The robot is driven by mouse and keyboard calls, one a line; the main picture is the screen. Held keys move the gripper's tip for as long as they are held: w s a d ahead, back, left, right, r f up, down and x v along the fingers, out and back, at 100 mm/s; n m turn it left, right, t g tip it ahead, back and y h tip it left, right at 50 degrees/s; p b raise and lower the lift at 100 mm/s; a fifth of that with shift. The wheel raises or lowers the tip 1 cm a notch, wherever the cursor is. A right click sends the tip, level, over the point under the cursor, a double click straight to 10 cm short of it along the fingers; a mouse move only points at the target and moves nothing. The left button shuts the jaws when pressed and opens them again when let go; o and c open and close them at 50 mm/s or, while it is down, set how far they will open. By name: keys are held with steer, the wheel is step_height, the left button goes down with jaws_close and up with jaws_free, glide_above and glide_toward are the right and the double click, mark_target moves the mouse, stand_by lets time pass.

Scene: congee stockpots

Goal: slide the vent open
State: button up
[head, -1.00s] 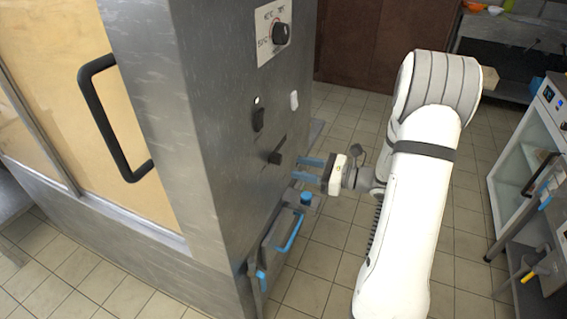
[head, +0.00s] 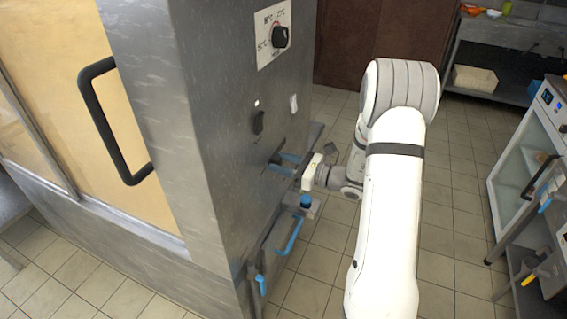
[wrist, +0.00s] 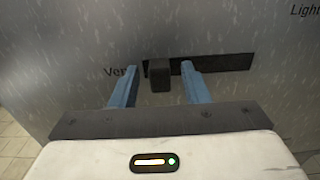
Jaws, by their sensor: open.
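The vent slider is a small dark knob (wrist: 159,76) at the left end of a dark horizontal slot (wrist: 225,63) in the wrist view. The partly covered vent label (wrist: 118,71) is on the steel panel to its left. In the head view the slider's slot (head: 276,155) is on the cabinet's side, largely hidden by my fingers. My gripper (wrist: 160,69) is open, its blue fingers on either side of the knob with a gap on both sides. The gripper also shows at the panel in the head view (head: 279,162).
Above the slot are a dial (head: 280,37), a black switch (head: 258,122) and a light-coloured switch (head: 293,103). Below is a drawer or flap with a blue handle (head: 289,235). A glass-fronted appliance (head: 525,160) stands at the right.

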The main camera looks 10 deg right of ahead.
steer(key=shift+c, duration=0.5)
jaws_close()
